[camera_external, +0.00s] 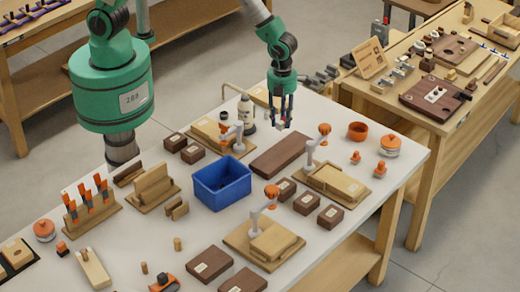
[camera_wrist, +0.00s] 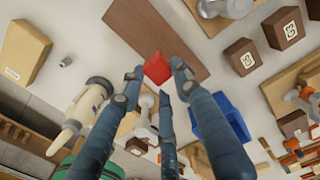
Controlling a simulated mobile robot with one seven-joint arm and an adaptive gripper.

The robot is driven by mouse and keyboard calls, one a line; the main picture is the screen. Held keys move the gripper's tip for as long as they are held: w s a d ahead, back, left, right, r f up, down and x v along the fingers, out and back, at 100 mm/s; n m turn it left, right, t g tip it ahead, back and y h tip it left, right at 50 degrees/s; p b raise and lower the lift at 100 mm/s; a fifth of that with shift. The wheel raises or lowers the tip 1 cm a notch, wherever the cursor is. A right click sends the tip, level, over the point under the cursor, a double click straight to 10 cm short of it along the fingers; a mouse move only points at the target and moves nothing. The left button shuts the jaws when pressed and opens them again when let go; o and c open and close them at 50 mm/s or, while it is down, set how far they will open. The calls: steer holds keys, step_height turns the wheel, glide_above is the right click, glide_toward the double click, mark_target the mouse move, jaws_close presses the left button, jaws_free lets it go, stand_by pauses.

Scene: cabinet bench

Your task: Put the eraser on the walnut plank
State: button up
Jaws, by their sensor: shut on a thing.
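My gripper (camera_external: 282,118) hangs above the bench, just behind the walnut plank in the external view. In the wrist view its fingertips (camera_wrist: 155,80) are closed around a small red block, which looks like the eraser (camera_wrist: 157,68). The eraser is mostly hidden by the fingers in the external view. The walnut plank (camera_external: 278,156) is a long, flat, dark brown board lying on the white bench top. In the wrist view the plank (camera_wrist: 150,32) lies beyond the eraser, and its top looks bare. I cannot tell the exact height of the eraser above it.
A blue bin (camera_external: 222,183) stands left of the plank. A clamp on a wooden board (camera_external: 337,184) is to its right, and dark labelled blocks (camera_external: 306,203) lie in front. A pale bottle (camera_wrist: 85,112) stands near my gripper.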

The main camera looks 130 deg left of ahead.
glide_above(281, 150)
steer(key=shift+d+f, duration=0.1)
steer(key=shift+f, duration=3.05)
steer(key=shift+f, duration=1.85)
steer(key=shift+f+b, duration=0.15)
steer(key=shift+b, duration=0.25)
steer(key=o, duration=1.1)
steer(key=shift+o, duration=0.2)
step_height(281, 150, up, 12)
steer(key=shift+r+p, duration=0.15)
steer(key=shift+p, duration=0.3)
